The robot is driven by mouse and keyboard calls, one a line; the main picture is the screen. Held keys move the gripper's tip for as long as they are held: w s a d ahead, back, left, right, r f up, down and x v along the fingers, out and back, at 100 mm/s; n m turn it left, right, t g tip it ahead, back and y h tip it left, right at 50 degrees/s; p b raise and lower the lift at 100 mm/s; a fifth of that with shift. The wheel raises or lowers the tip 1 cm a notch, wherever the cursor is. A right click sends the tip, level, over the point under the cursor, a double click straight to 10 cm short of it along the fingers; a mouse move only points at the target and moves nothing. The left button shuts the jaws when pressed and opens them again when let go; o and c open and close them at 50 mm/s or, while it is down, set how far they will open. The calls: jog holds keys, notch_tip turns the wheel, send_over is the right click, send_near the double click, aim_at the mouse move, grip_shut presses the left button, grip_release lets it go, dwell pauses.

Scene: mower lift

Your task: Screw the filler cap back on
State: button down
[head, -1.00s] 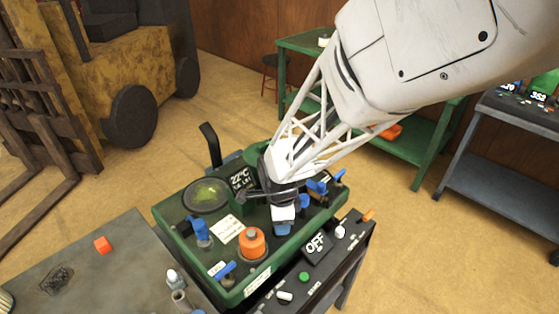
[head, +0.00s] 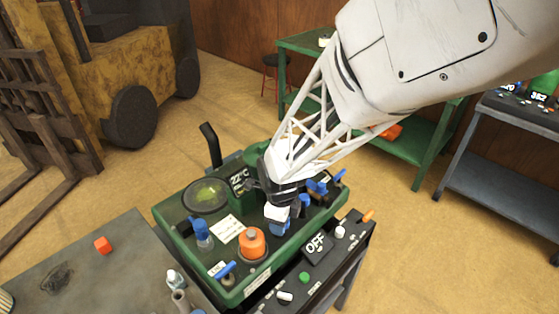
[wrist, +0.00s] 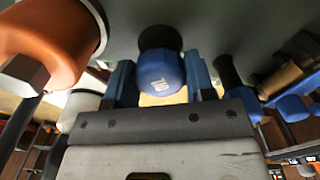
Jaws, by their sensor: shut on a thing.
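The blue cap (wrist: 162,80), which I take to be the filler cap, is rounded, with a small pale mark. In the wrist view it sits between the two fingers of my gripper (wrist: 159,84), which is shut on it. Its far side meets a short dark round neck (wrist: 160,38) on the machine's top; I cannot tell how far it is screwed on. In the head view my gripper (head: 279,222) is low over the green machine (head: 180,238), right of the orange cylinder (head: 252,242). Only a bit of blue (head: 279,230) shows below it there.
The orange cylinder also looms close to my gripper in the wrist view (wrist: 45,45). Blue valve handles (head: 202,232) and a round gauge (head: 206,195) stand on the machine. A control panel with an OFF display (head: 317,244) lies in front.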

jog(key=shift+m, duration=0.5)
